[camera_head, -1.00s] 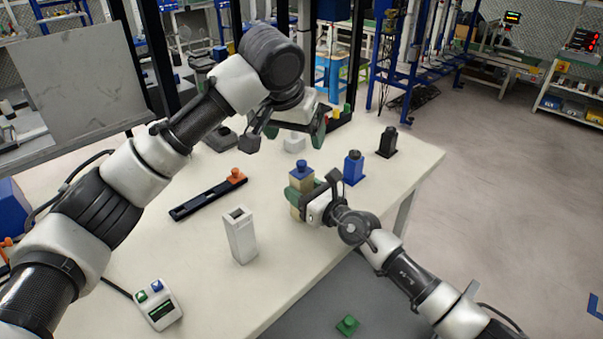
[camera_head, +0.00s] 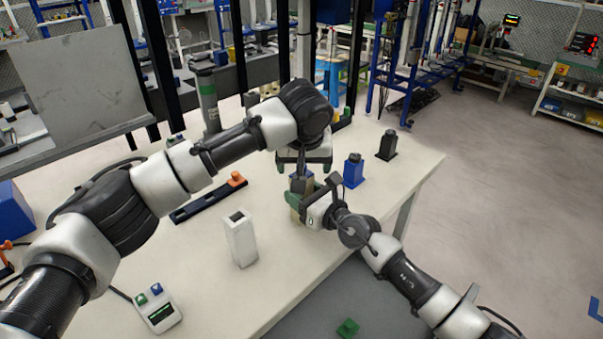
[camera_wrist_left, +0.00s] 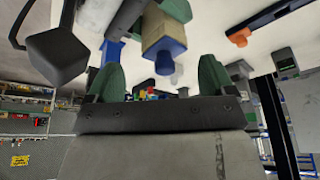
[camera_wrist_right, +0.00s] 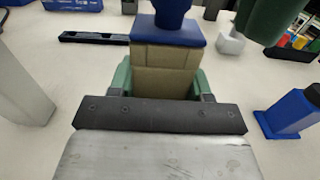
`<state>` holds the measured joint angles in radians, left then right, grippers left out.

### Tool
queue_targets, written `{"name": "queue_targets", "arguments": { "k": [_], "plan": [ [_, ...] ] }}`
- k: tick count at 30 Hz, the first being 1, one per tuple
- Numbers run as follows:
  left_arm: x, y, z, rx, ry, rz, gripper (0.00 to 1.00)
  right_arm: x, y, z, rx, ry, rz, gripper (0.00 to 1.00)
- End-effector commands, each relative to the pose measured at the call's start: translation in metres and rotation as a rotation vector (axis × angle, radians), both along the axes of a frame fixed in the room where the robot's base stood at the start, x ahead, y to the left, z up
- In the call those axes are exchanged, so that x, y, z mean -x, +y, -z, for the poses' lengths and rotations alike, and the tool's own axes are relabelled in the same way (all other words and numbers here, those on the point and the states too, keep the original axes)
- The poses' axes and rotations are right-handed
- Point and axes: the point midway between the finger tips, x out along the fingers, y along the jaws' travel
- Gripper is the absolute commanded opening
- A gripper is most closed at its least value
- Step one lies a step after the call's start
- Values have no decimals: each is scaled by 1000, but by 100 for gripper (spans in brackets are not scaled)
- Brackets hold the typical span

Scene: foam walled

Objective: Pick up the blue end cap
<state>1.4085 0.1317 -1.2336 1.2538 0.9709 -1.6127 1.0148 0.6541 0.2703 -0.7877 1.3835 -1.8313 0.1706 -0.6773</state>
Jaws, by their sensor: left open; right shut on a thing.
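The blue end cap (camera_wrist_right: 168,30) sits on top of an upright tan block (camera_wrist_right: 165,68), its knob upward. In the left wrist view the cap (camera_wrist_left: 168,58) lies between and just beyond my left fingertips. My right gripper (camera_wrist_right: 165,85) is shut on the tan block and holds it from the side. My left gripper (camera_wrist_left: 160,78) is open and empty, its green fingers either side of the cap with gaps showing. In the head view my left gripper (camera_head: 304,158) is above the block and partly hides the cap. One left finger shows at the upper right of the right wrist view.
A blue holder (camera_head: 353,170) and a black holder (camera_head: 388,145) stand right of the block. A white hollow post (camera_head: 240,240) and a black rail with an orange end (camera_head: 210,198) are to the left. A button box (camera_head: 157,307) lies near the front. A green piece (camera_head: 347,327) is below.

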Motion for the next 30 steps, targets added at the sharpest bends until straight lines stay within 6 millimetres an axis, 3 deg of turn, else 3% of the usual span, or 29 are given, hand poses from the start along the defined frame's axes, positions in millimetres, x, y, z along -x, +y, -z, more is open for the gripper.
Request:
{"name": "queue_targets", "arguments": {
  "k": [7, 16, 25, 30],
  "plan": [
    [-15, 2, 32, -2, 2, -1, 84, 0, 0, 0, 0, 0, 0, 22],
    [-17, 2, 36, 0, 1, 0, 84, 0, 0, 0, 0, 0, 0, 22],
    [-17, 2, 35, 1, 1, 1, 38, 0, 0, 0, 0, 0, -1, 22],
    [-16, 1, 35, 1, 1, 3, 37, 0, 1, 0, 0, 0, -2, 22]
  ]
}}
